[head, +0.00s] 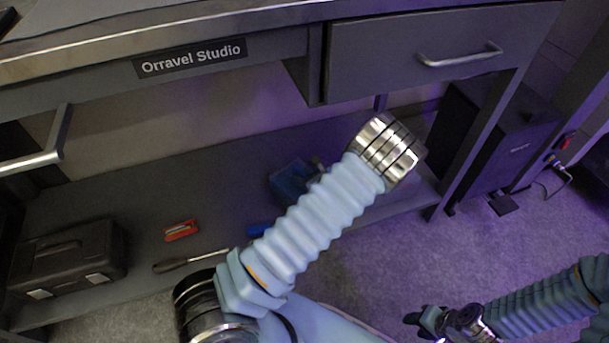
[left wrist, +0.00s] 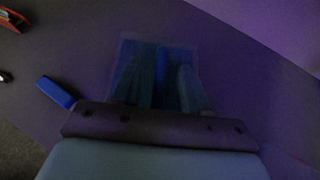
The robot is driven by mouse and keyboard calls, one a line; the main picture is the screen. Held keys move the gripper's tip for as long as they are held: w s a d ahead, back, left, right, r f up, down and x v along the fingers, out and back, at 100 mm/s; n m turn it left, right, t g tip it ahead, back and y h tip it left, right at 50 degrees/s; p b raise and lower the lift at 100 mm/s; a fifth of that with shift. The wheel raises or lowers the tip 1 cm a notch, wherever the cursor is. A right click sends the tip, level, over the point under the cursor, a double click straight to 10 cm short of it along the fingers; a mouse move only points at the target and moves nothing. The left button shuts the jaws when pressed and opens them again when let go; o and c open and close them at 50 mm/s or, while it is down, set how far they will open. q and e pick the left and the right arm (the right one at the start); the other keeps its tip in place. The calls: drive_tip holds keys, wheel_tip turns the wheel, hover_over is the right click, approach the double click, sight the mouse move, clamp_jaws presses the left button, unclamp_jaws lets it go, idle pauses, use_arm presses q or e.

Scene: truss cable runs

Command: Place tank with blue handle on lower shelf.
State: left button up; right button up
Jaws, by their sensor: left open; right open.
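A dark blue box-like object (head: 290,182), which may be the tank, sits on the lower shelf (head: 150,195), partly hidden by my left forearm. In the left wrist view a dark blue see-through shape (left wrist: 127,47) with a brighter blue strip (left wrist: 174,62) lies ahead of my left gripper (left wrist: 158,72). The gripper's open fingers overlap the shape in the picture. The strip may be the handle, and I cannot tell whether the fingers touch anything. In the head view the left fingers are hidden. My right gripper (head: 424,320) is open and low at the bottom right, away from the shelf.
On the lower shelf are a black toolbox (head: 70,260), a red tool (head: 181,231) and a screwdriver (head: 190,260). A small blue block (left wrist: 55,92) lies beside my left gripper. The bench drawer (head: 430,55) overhangs the shelf. A black cabinet (head: 500,140) stands at right.

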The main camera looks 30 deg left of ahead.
use_arm(q)
drive_tip(key=p+v, duration=0.1)
drive_tip(key=v, duration=1.1)
